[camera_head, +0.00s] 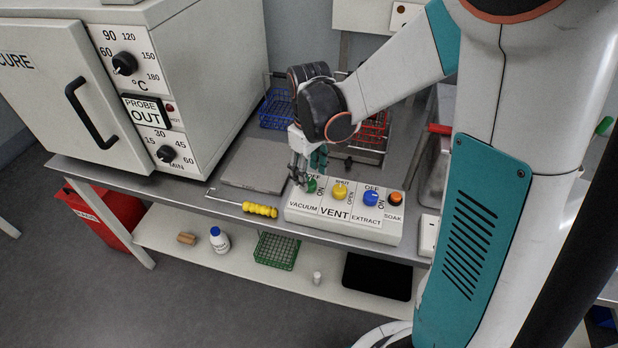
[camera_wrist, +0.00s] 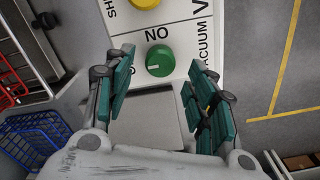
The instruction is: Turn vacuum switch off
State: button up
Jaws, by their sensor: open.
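The green vacuum switch (camera_head: 311,186) is a round knob at the left end of a white control box (camera_head: 345,224). In the wrist view the green knob (camera_wrist: 160,62) shows between and just beyond my fingertips. Its white mark lies on its left side, toward a label mostly hidden by a finger. The ON label is above it and VACUUM is to its right. My gripper (camera_head: 307,171) is open and empty, close over the knob in the head view. In the wrist view my gripper (camera_wrist: 160,78) has one finger on each side; contact with the knob cannot be told.
A yellow vent knob (camera_head: 340,190), blue extract knob (camera_head: 370,199) and orange soak button (camera_head: 396,199) stand to the right. A yellow-handled tool (camera_head: 260,209) lies left of the box. An oven (camera_head: 207,85) stands at left; blue (camera_head: 276,108) and red (camera_head: 373,128) baskets are behind.

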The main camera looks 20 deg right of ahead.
aim_at(310, 182)
notch_tip(310, 182, up, 8)
jog(key=shift+r, duration=0.25)
dwell(0.5)
jog(key=s+r+m+t, duration=0.2)
jog(key=s+m+t, duration=0.1)
jog(key=s, duration=0.4)
jog(key=s+r+m+t, duration=0.2)
jog(key=s+r+t, duration=0.1)
jog(key=s, duration=0.5)
jog(key=shift+s+a+r+m+t, duration=0.15)
jog(key=shift+r+m+t, duration=0.2)
jog(key=shift+t, duration=0.25)
